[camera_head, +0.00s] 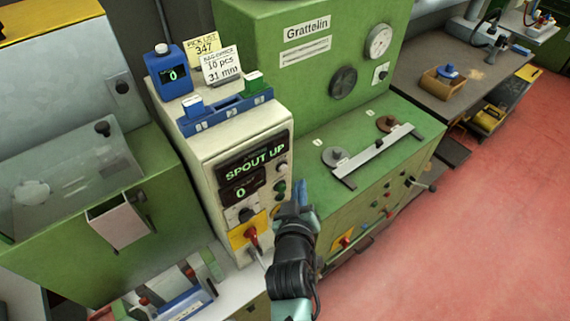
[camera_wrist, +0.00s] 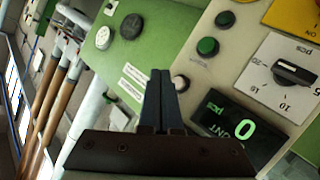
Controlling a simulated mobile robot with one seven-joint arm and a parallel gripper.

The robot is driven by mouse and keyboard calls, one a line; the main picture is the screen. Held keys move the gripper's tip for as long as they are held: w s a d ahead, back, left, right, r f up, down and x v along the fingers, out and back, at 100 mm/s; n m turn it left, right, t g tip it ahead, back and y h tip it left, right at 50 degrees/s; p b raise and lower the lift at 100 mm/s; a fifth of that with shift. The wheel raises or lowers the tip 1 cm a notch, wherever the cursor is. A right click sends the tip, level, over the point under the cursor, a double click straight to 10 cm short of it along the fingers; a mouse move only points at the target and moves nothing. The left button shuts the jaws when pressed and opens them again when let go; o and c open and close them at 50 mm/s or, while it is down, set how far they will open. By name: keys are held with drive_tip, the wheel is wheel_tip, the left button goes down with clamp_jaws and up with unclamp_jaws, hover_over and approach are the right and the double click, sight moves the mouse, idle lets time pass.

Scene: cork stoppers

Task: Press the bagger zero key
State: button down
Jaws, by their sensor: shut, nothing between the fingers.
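The bagger is a cream cabinet (camera_head: 210,165) with a "SPOUT UP" display (camera_head: 254,164) and a count display (camera_head: 240,190) reading 0. The count display also shows in the wrist view (camera_wrist: 238,128). I cannot read which is the zero key. My gripper (camera_wrist: 160,74) is shut and empty, its tips just left of the pale key in the wrist view; contact cannot be told. In the head view my gripper (camera_head: 302,188) is right of the panel's edge.
A red-handled switch (camera_head: 251,236) on a yellow plate is low on the panel. A piece-count dial (camera_wrist: 290,72) is in the wrist view. The green Grattelin machine (camera_head: 300,70) stands right of the bagger. Red floor (camera_head: 470,220) is open at right.

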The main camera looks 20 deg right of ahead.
drive_tip(key=shift+s+d+p, duration=0.25)
drive_tip(key=shift+s+p, duration=0.15)
drive_tip(key=shift+s, duration=0.2)
drive_tip(key=shift+s+d+p, duration=0.2)
drive_tip(key=shift+s+p, duration=0.2)
drive_tip(key=shift+s, duration=0.2)
drive_tip(key=w+a+r+t+y+b, duration=0.1)
drive_tip(key=w+a+r+t+b, duration=0.15)
drive_tip(key=r, duration=1.25)
drive_tip(key=w+a+r+t+b, duration=0.1)
drive_tip(key=w+a+r+t, duration=0.25)
drive_tip(key=r, duration=1.15)
drive_tip(key=s+a+r+t+y+b, duration=0.1)
drive_tip(key=s+a+r+t, duration=0.3)
drive_tip(key=s+r, duration=0.4)
drive_tip(key=s+a+r+t+y+b, duration=0.1)
drive_tip(key=s+a+r+t+y, duration=0.2)
drive_tip(key=r, duration=1.2)
drive_tip(key=s+a+t, duration=0.1)
drive_tip(key=s+a, duration=0.2)
drive_tip(key=s, duration=0.2)
drive_tip(key=shift+r+m+y, duration=0.3)
drive_tip(key=shift+m+y, duration=0.1)
